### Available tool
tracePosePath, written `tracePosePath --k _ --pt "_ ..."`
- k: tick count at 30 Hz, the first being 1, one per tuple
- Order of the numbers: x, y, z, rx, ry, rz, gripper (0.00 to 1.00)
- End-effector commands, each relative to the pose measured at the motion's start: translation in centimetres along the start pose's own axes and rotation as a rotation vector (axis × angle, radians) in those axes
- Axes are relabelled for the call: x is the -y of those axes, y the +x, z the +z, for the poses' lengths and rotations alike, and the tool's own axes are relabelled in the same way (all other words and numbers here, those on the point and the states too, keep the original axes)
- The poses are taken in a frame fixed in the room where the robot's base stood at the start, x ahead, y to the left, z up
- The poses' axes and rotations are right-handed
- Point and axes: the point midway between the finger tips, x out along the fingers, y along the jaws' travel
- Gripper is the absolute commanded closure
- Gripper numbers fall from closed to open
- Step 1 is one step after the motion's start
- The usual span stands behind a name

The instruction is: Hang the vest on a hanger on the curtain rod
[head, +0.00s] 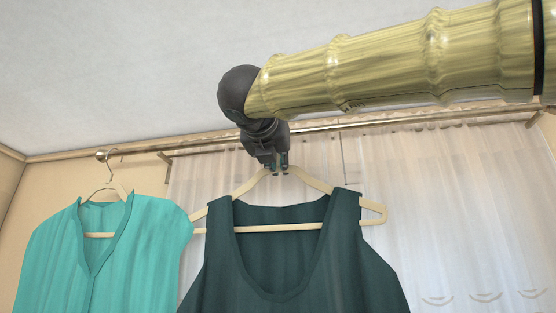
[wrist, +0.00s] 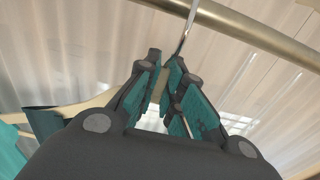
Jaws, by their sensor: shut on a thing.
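A dark green sleeveless vest (head: 285,255) hangs from a pale hanger (head: 280,228) in the head view. My gripper (head: 274,166) is shut on the top of this hanger, where its arms meet. In the wrist view, my gripper's fingers (wrist: 163,85) close around the hanger's neck, and its thin metal hook (wrist: 187,28) rises above them. The metallic curtain rod (wrist: 250,37) runs diagonally close to the hook; it also crosses the head view (head: 420,116). The hook's tip is cut off, so I cannot tell whether it is over the rod.
A turquoise garment (head: 100,250) hangs from the rod on its own hanger (head: 117,188) at the left, close beside the dark vest. Sheer white curtains (head: 440,200) hang behind. The ceiling (head: 120,70) is above; the rod right of my gripper carries no other garment.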

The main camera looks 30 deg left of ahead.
Motion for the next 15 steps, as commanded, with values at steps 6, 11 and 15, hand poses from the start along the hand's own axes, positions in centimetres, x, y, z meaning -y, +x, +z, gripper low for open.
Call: tracePosePath --k 6,11,15 --pt "0.03 -0.02 0.0 0.001 0.0 0.0 1.0" --pt "0.03 -0.02 -0.01 0.001 0.0 0.0 0.8" --pt "0.02 -0.02 -0.02 0.0 0.0 0.0 0.66"
